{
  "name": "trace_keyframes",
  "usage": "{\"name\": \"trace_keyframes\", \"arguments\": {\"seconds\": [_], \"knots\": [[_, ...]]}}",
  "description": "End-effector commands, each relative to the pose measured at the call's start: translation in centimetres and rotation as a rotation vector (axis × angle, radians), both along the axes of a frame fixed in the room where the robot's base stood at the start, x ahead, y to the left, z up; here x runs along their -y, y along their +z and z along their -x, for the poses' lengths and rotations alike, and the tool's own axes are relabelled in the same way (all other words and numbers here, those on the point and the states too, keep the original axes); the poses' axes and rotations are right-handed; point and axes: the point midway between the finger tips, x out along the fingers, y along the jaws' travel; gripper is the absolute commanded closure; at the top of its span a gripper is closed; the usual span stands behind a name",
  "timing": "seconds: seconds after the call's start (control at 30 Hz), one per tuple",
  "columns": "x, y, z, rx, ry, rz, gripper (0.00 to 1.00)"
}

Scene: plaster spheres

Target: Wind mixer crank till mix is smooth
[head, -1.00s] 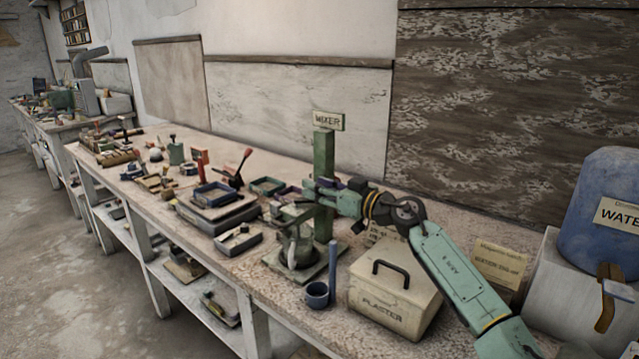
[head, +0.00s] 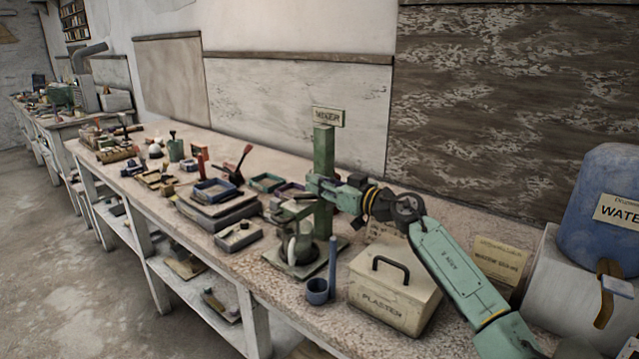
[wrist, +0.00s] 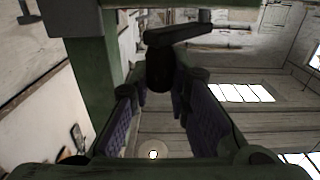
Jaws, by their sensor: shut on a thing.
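The mixer (head: 324,180) is a green post on a flat base, with a sign on top. Its crank (wrist: 180,30) shows in the wrist view as a dark arm with a dark round knob (wrist: 160,70) hanging from it. My gripper (head: 316,187) is at the crank, in front of the post. The bowl (head: 299,251) sits low on the mixer base, beneath the mixer head. The mix inside is too small and too hidden to judge.
A plaster box (head: 393,293) with a black handle stands right of the mixer, under my arm. A blue water drum (head: 606,205) stands far right. Trays and tools crowd the bench to the left.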

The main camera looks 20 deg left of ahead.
Motion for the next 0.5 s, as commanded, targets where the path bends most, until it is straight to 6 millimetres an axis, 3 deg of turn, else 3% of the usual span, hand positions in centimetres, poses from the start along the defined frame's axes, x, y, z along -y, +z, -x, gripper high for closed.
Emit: {"name": "trace_keyframes", "arguments": {"seconds": [0.5], "knots": [[-0.8, -0.1, -1.3, -0.005, 0.212, 0.007, 1.0]]}}
